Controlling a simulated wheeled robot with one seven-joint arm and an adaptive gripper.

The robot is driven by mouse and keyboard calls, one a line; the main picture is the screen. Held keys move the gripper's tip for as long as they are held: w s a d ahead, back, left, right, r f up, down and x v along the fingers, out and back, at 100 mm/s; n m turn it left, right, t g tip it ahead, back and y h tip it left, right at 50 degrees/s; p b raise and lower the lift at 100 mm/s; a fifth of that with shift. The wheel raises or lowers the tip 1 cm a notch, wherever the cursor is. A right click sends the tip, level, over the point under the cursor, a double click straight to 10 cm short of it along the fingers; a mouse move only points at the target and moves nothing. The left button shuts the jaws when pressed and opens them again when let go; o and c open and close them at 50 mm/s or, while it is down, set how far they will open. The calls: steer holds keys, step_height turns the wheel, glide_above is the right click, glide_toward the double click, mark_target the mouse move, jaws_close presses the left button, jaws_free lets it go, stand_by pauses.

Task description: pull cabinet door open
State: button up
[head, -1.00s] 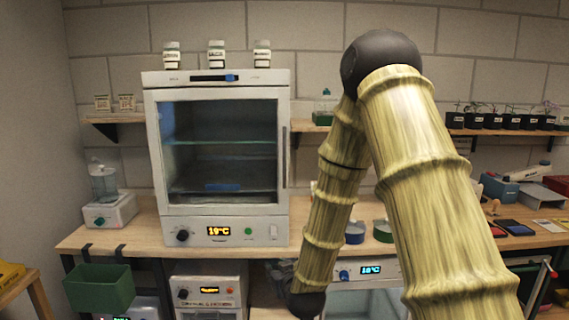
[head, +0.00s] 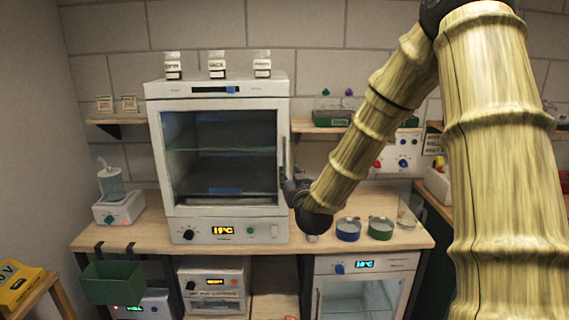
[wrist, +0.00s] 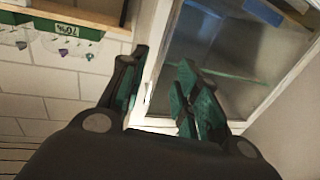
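The white cabinet (head: 160,165) stands on the bench with its glass door (head: 222,150) shut. A thin vertical handle (head: 284,152) runs along the door's right edge. My gripper (head: 287,180) is at the lower part of this handle, partly hidden by my arm. In the wrist view my gripper (wrist: 160,88) has its two green-padded fingers apart, with the pale door frame (wrist: 155,55) showing between them. The right finger is over the glass and the left finger is outside the door edge. I cannot tell whether either finger touches the handle.
Several small jars (head: 217,66) stand on the cabinet. A blue dish (head: 348,229) and a green dish (head: 381,228) are on the bench right of it. A wall shelf (head: 325,125) with a green tray is close to the right. A green bin (head: 107,283) hangs at the front left.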

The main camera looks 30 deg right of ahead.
mark_target(285, 167)
steer(key=p+x, duration=0.2)
steer(key=x, duration=0.6)
steer(key=shift+w+d+p, duration=0.15)
steer(key=shift+w+p, duration=0.05)
steer(key=shift+p, duration=0.1)
steer(key=shift+c, duration=0.2)
jaws_close()
